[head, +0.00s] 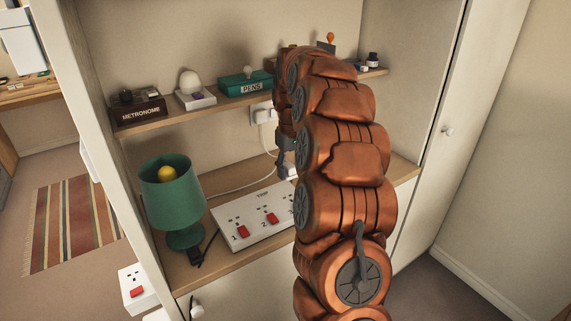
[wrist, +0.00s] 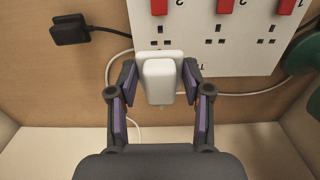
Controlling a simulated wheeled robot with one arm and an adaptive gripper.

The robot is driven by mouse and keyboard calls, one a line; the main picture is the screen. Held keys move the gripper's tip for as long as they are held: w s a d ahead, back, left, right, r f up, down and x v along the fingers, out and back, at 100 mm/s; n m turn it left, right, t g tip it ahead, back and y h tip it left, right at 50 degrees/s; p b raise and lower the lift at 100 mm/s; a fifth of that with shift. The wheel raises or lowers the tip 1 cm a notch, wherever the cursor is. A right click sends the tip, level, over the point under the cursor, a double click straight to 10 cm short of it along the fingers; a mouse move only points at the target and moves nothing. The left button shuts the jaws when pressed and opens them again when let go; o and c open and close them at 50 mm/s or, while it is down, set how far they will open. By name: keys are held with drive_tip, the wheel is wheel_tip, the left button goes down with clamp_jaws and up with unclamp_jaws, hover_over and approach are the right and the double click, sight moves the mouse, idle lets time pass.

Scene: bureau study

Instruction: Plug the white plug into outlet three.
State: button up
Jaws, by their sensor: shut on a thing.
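The white plug (wrist: 158,82) sits between the two fingers of my gripper (wrist: 159,70) in the wrist view, with the fingers shut on its sides. The white power strip (head: 240,218) lies on the lower shelf, with numbered outlets and red switches. In the wrist view the strip (wrist: 236,52) appears upside down. The plug overlaps the strip's edge near the leftmost outlet (wrist: 160,43), whose slots show just above it. I cannot tell whether the plug touches the strip. In the head view my arm hides outlet three, and only a bit of the plug (head: 289,170) shows.
A green lamp (head: 172,195) stands left of the strip. A black plug (wrist: 70,29) lies on the shelf in the wrist view. A white cable (wrist: 112,60) runs behind my gripper. The upper shelf (head: 225,101) holds a metronome box, a pens box and small items.

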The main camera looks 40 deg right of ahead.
drive_tip(key=b, duration=0.1)
hover_over(290, 199)
drive_tip(key=shift+f, duration=2.95)
drive_tip(key=shift+b, duration=0.3)
drive_tip(key=shift+f+b, duration=0.95)
drive_tip(key=shift+f, duration=0.5)
drive_tip(key=o, duration=1.2)
drive_tip(key=shift+o, duration=0.2)
drive_tip(key=shift+r, duration=0.1)
drive_tip(key=shift+r+p, duration=0.65)
drive_tip(key=shift+r, duration=2.8)
